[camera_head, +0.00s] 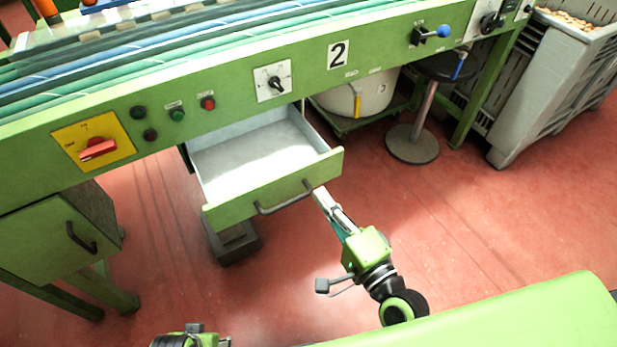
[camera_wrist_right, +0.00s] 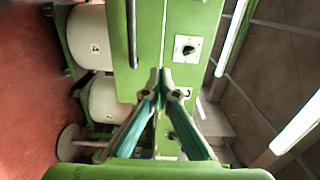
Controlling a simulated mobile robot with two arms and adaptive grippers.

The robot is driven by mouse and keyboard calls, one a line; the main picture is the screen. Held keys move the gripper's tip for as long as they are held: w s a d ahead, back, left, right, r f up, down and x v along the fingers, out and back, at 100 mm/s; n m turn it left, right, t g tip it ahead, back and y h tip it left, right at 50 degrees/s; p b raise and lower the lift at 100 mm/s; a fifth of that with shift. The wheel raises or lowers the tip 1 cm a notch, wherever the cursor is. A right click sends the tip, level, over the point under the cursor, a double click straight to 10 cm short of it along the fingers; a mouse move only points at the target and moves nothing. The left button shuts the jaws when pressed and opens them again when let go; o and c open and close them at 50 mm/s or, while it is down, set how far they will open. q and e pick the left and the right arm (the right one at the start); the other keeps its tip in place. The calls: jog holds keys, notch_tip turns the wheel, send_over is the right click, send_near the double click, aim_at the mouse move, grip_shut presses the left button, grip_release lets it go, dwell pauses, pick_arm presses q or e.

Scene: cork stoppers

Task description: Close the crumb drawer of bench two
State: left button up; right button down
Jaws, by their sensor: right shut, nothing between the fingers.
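The crumb drawer (camera_head: 270,192) hangs open under the bench marked 2 (camera_head: 338,54). It has a green front, a pale grey inside that looks empty, and a dark bar handle (camera_head: 284,198). My right gripper (camera_head: 320,193) is shut and empty, its tips at the lower right part of the drawer front, right of the handle. In the right wrist view the shut fingertips (camera_wrist_right: 161,77) overlap the green drawer front (camera_wrist_right: 148,35), with the handle (camera_wrist_right: 132,34) to their left. Whether they touch it I cannot tell. Part of my left arm (camera_head: 190,338) shows at the bottom edge; its fingers are not visible.
A yellow panel with a red switch (camera_head: 97,149) and several buttons are left of the drawer. A green cabinet (camera_head: 50,240) stands lower left. A white tub (camera_head: 360,95), a stool (camera_head: 412,143) and a grey crate (camera_head: 545,85) stand right. The red floor before the drawer is clear.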

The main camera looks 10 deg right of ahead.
aim_at(302, 170)
jog(key=x, duration=0.6)
pick_arm(q)
jog(key=shift+w+r, duration=0.2)
jog(key=shift+r, duration=0.2)
pick_arm(e)
jog(key=shift+w, duration=0.2)
